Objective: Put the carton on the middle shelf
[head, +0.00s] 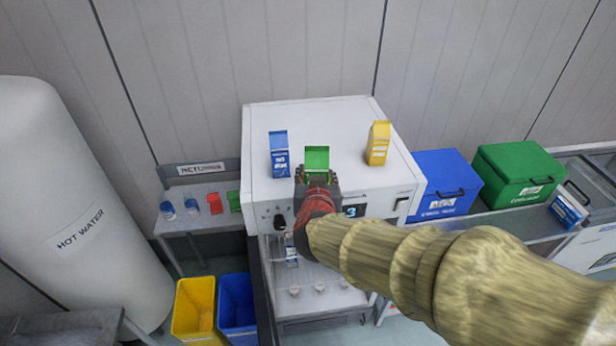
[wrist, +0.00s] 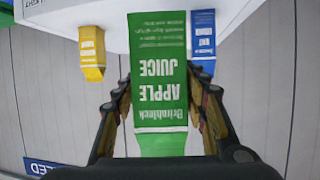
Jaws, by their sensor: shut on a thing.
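A green carton (head: 317,157) labelled "Apple Juice" is between the fingers of my gripper (head: 318,178). In the wrist view the carton (wrist: 157,60) appears with its print upside down, and the fingers close on both its sides. The gripper is at the front of the white machine's top (head: 345,135); I cannot tell whether the carton touches that surface. A blue carton (head: 279,155) stands to its left and a yellow carton (head: 378,143) to its right. No shelf marked as the middle one can be made out; my arm hides part of the machine's front.
A low table (head: 200,222) with small blue, red and green items stands left, beside the hot water tank (head: 75,215). Yellow (head: 194,308) and blue (head: 237,305) bins stand below. Blue (head: 438,180) and green (head: 518,172) lidded boxes are right.

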